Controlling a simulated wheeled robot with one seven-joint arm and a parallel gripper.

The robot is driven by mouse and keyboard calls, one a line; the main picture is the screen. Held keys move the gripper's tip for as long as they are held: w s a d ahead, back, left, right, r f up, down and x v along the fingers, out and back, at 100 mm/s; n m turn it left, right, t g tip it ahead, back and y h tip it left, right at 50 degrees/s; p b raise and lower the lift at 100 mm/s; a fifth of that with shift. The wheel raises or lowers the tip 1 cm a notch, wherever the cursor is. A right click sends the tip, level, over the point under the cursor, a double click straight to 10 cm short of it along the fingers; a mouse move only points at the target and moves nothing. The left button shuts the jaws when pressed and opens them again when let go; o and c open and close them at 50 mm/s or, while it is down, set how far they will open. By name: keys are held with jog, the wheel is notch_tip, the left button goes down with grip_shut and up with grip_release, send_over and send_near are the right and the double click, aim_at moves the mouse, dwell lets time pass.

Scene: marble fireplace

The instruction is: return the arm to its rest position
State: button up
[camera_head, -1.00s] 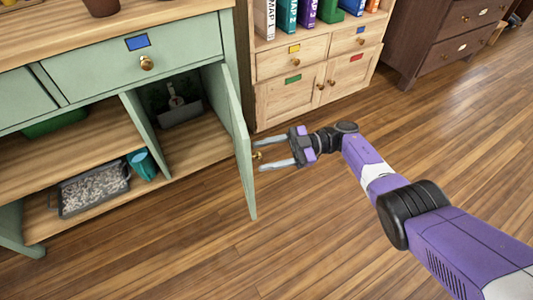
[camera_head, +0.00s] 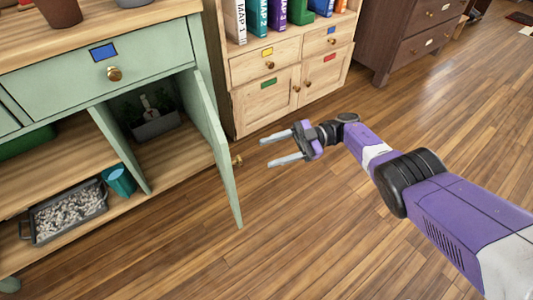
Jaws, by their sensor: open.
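My gripper (camera_head: 276,149) is open and empty, at the end of my purple arm, which reaches in from the lower right. Its two pale fingers point left. They hang over the wood floor, to the right of the open green cabinet door (camera_head: 217,150). The door's brass knob (camera_head: 237,160) is just left of the fingertips, with a gap between.
The green cabinet (camera_head: 60,75) stands at left. Its open compartment holds a grey planter (camera_head: 155,123). A light wooden bookcase (camera_head: 262,107) stands behind. The floor (camera_head: 330,235) is clear.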

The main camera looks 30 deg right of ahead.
dwell(0.4)
jog(key=w+r+t, duration=0.5)
jog(key=w+t, duration=0.1)
jog(key=w, duration=0.3)
jog(key=a+r+m+t+h, duration=0.3)
jog(key=a+r+m+t, duration=0.2)
jog(key=t, duration=0.6)
jog(key=s+f+m+g+h, duration=0.1)
jog(key=s+m+h, duration=0.4)
jog(key=s, duration=1.1)
jog(key=s+a+f+m+g+h+p, duration=0.15)
jog(key=s+m+h, duration=0.35)
jog(key=s, duration=1.1)
jog(key=s+d+m+g+h, duration=0.15)
jog(key=s+m+h, duration=0.35)
jog(key=s, duration=1.1)
notch_tip(320, 180, up, 37)
jog(key=a+p, duration=0.1)
jog(key=p, duration=3.7)
jog(key=shift+s+a+r, duration=0.15)
jog(key=shift+a, duration=0.05)
